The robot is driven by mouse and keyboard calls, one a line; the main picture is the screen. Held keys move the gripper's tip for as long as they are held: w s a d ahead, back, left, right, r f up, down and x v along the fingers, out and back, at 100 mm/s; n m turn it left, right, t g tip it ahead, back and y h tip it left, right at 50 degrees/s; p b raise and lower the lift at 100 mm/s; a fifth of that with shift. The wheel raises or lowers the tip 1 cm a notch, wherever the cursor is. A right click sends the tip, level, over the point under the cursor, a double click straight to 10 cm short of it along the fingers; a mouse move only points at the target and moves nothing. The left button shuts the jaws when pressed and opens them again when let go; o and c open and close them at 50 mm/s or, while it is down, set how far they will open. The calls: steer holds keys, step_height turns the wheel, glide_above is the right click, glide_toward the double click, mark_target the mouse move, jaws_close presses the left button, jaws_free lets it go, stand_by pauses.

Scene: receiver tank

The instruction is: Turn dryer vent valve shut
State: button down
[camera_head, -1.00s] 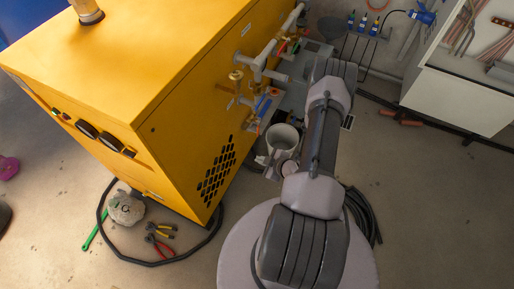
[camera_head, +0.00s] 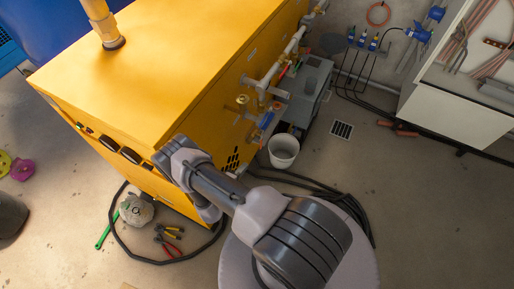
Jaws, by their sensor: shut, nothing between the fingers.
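The yellow dryer cabinet (camera_head: 150,65) fills the upper left of the head view. Grey pipework (camera_head: 262,84) with valves runs along its right side. A valve with a red handle (camera_head: 283,72) sits on the upper pipe. A blue lever handle (camera_head: 267,119) sits lower, close to the cabinet wall. A brass-coloured round fitting (camera_head: 242,99) stands left of it. I cannot tell which of these is the vent valve, or how far any is turned. My arm reaches left across the cabinet's lower right side. My gripper cannot be made out behind the arm.
A white bucket (camera_head: 283,152) stands on the floor below the pipes, beside a grey box unit (camera_head: 306,88). Black hose lies near my base. Pliers (camera_head: 168,240), a stone (camera_head: 136,210) and a green tool (camera_head: 107,230) lie at the cabinet's front.

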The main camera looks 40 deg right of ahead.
steer(key=b, duration=0.4)
glide_toward(261, 142)
steer(key=w+d+f, duration=0.2)
steer(key=d+f, duration=0.3)
steer(key=f, duration=0.1)
steer(key=shift+d+r, duration=0.15)
steer(key=shift+r, duration=0.05)
steer(key=shift+w+d+f+b, duration=0.1)
steer(key=shift+w+d+b, duration=0.2)
steer(key=shift+d+b, duration=0.25)
